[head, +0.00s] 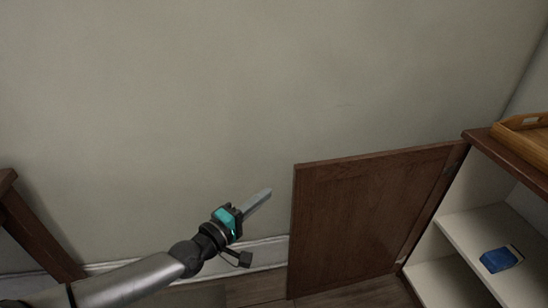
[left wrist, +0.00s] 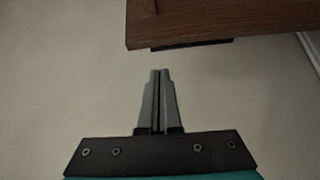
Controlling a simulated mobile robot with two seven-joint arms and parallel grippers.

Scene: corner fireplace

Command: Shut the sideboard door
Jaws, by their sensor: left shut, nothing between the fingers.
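The sideboard door (head: 365,220) is a brown wooden panel standing wide open, hinged at its right edge to the sideboard (head: 480,140). My left gripper (head: 262,197) is shut and empty, to the left of the door's free edge and apart from it in the head view. In the left wrist view the gripper's fingers (left wrist: 158,78) are together, and a brown wooden edge (left wrist: 220,22), which looks like the door, lies beyond the tips at the top. My right gripper is in neither view.
The open sideboard has white shelves (head: 460,232), with a blue object (head: 497,260) on one. A wooden tray (head: 525,138) sits on its top. A grey-green wall (head: 230,90) runs behind the door. Brown wooden furniture (head: 35,235) stands at the left.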

